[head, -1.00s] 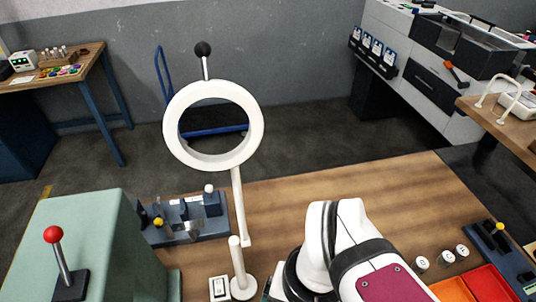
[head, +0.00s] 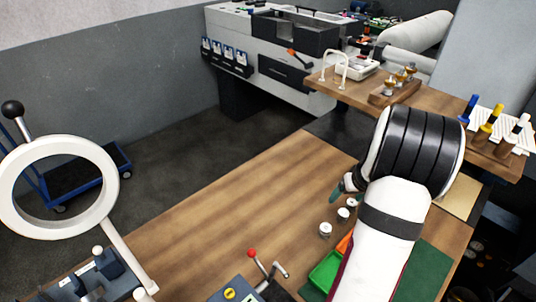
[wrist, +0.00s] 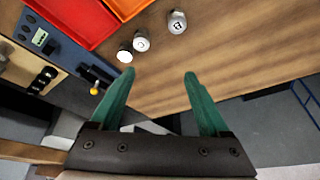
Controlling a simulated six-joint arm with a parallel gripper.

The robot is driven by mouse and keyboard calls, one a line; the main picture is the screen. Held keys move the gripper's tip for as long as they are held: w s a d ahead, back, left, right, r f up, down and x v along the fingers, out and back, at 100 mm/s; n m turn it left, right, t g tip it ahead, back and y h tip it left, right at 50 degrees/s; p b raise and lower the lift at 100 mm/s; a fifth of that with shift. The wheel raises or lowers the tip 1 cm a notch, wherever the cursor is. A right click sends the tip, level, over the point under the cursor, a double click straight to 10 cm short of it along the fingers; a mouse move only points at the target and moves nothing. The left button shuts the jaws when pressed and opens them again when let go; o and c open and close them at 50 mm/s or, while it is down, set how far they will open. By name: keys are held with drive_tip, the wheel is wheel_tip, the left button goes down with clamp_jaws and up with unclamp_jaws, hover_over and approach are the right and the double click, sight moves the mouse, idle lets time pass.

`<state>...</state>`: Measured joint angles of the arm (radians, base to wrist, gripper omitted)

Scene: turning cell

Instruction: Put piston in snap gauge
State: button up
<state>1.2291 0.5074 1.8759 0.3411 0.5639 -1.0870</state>
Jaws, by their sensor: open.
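Three pale metal pistons stand on the wooden bench in the head view: a near one (head: 325,230), a middle one (head: 343,213) and a far one (head: 351,201). The wrist view shows them above the fingers: one on the right (wrist: 177,22), one in the middle (wrist: 141,41) and one on the left (wrist: 125,55). My gripper (wrist: 158,75) is open with nothing between its teal fingers. In the head view its fingers (head: 344,188) are near the far piston, partly hidden by my arm. A blue-grey fixture (wrist: 40,37) with a small display may be the snap gauge; I cannot tell.
A red bin (wrist: 75,20) and an orange bin (wrist: 125,8) lie beside the pistons. A green bin (head: 325,270) is at the front. A ring magnifier (head: 58,145) and another blue-grey fixture (head: 90,283) stand at left. The bench middle is clear.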

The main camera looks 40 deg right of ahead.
wheel_tip(320, 180, down, 3)
drive_tip(key=s+d, duration=0.2)
drive_tip(key=d, duration=0.1)
approach(344, 212)
drive_tip(key=x, duration=0.4)
drive_tip(key=shift+w+a+f, duration=0.25)
drive_tip(key=shift+a+f, duration=0.05)
drive_tip(key=shift+f, duration=0.15)
drive_tip(key=x, duration=0.5)
drive_tip(key=shift+s+d+f, duration=0.1)
drive_tip(key=shift+d+f, duration=0.2)
drive_tip(key=shift+d, duration=0.15)
clamp_jaws()
